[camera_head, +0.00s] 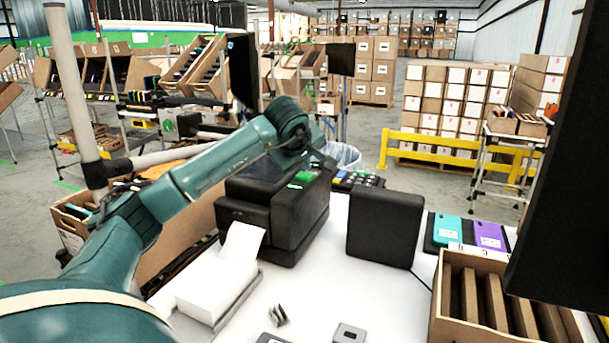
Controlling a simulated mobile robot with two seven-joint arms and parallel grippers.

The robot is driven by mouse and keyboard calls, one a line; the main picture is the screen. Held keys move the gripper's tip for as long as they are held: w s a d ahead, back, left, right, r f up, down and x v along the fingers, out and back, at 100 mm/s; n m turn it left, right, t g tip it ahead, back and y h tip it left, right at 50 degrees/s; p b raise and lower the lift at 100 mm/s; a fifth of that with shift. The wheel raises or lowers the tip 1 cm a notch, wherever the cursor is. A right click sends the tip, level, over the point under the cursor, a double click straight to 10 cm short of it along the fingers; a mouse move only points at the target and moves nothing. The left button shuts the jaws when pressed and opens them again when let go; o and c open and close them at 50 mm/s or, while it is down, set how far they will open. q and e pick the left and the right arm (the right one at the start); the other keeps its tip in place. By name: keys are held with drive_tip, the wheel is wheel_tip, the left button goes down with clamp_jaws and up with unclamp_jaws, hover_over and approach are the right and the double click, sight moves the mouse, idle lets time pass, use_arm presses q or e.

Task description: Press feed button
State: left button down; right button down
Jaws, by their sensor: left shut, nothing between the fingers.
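The black label printer (272,212) stands on the white table at the centre. A small green patch (305,176) shows on its top near the right side; I cannot tell whether this is the feed button. My teal left arm reaches in from the lower left, over the printer. My left gripper (325,161) is small and partly hidden by the wrist, just above the printer's top right side. It is shut with nothing in it. Whether it touches the printer cannot be seen. My right gripper is not in view.
A stack of white labels (215,282) lies in front of the printer. A black panel (385,228) stands to its right. A carton with brown dividers (480,300) and teal and purple packages (489,236) are further right. A large dark panel (565,170) blocks the right edge.

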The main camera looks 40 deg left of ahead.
sight(304, 176)
use_arm(q)
drive_tip(key=shift+f, duration=0.45)
idle(0.6)
drive_tip(key=shift+r+p, duration=0.8)
drive_tip(key=shift+r, duration=0.1)
wheel_tip(304, 176, up, 5)
drive_tip(key=p, duration=0.5)
idle(0.9)
